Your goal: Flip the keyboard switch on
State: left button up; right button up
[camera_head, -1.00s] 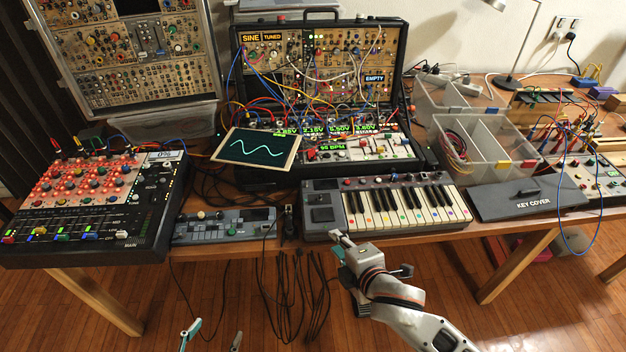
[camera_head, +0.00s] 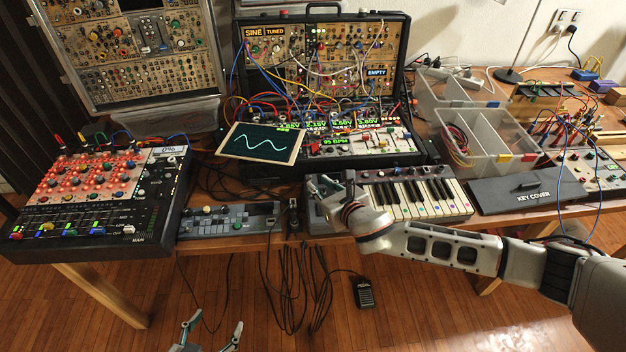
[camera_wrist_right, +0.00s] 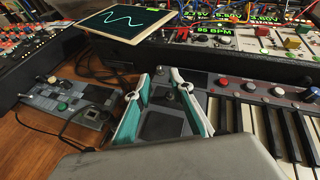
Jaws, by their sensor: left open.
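The keyboard (camera_head: 455,197) lies at the front of the table, with white and black keys and a row of knobs along its back edge. It also shows at the right of the right wrist view (camera_wrist_right: 240,125). I cannot single out its switch. My right gripper (camera_head: 318,184) is over the keyboard's left end and hides part of it. In the right wrist view its teal-padded fingers (camera_wrist_right: 162,76) are apart, with the dark left panel of the keyboard between them and nothing held. My left gripper (camera_head: 216,321) is open and empty, low in front of the table.
A small grey control box (camera_head: 228,220) and a mixer (camera_head: 100,195) stand left of the keyboard. A tilted screen (camera_head: 262,143) and a synth case (camera_head: 320,90) are behind. The key cover (camera_head: 530,193) lies to the right. Cables hang in front; a pedal (camera_head: 365,292) is on the floor.

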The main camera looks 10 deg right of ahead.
aim_at(313, 179)
jog(key=shift+b+x, duration=0.35)
jog(key=shift+x, duration=2.3)
jog(key=shift+a, duration=0.1)
grip_shut()
